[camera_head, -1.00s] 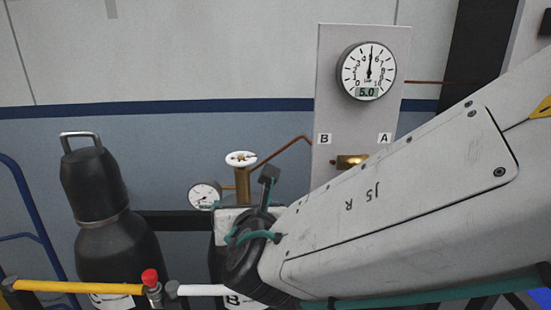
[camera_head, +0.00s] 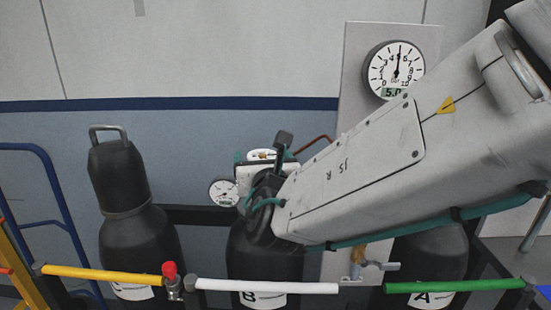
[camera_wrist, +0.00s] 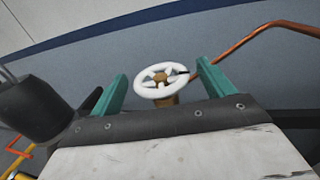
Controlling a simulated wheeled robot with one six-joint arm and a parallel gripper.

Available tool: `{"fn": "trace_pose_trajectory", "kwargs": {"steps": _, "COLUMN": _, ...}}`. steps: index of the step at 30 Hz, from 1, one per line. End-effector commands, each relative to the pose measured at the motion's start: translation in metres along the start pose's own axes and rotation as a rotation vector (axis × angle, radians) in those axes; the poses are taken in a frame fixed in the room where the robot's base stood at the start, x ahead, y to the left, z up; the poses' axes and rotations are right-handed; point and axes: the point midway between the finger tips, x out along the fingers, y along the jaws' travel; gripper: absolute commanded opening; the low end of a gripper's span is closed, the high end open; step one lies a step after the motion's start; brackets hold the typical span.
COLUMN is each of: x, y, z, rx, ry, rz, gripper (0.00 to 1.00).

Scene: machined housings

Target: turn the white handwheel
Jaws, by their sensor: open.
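The white handwheel (camera_wrist: 147,91) has a round spoked rim and a brass hub, and it shows in the middle of the wrist view. My gripper (camera_wrist: 161,68) is open, with one teal finger on each side of the wheel and visible gaps to the rim. I cannot tell whether the fingertips are level with the wheel in depth. In the head view only a white strip of the handwheel (camera_head: 260,153) shows behind my wrist, and its brass stem is hidden.
A small pressure gauge (camera_head: 223,191) sits left of my wrist. Black cylinders (camera_head: 138,235) stand behind a coloured rail (camera_head: 265,287). A large dial (camera_head: 393,68) on a grey panel reads about 5. A copper pipe (camera_wrist: 232,49) runs right of the wheel.

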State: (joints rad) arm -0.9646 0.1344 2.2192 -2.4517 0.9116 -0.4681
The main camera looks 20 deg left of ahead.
Motion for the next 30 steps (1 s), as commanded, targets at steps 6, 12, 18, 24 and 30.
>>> {"fn": "trace_pose_trajectory", "kwargs": {"steps": 6, "x": -0.0001, "y": 0.0, "z": 0.0, "rx": 0.0, "ry": 0.0, "rz": 0.0, "gripper": 0.7}}
{"fn": "trace_pose_trajectory", "kwargs": {"steps": 12, "x": -0.0002, "y": 0.0001, "z": 0.0, "rx": 0.0, "ry": 0.0, "rz": 0.0, "gripper": 0.36}}
{"fn": "trace_pose_trajectory", "kwargs": {"steps": 18, "x": -0.0002, "y": 0.0008, "z": 0.0001, "rx": 0.0, "ry": 0.0, "rz": -0.016, "gripper": 0.36}}
{"fn": "trace_pose_trajectory", "kwargs": {"steps": 24, "x": -0.0002, "y": 0.0034, "z": -0.0005, "rx": 0.0, "ry": 0.001, "rz": -0.091, "gripper": 0.36}}
{"fn": "trace_pose_trajectory", "kwargs": {"steps": 30, "x": 0.0002, "y": 0.0066, "z": -0.0007, "rx": 0.001, "ry": 0.001, "rz": -0.237, "gripper": 0.36}}
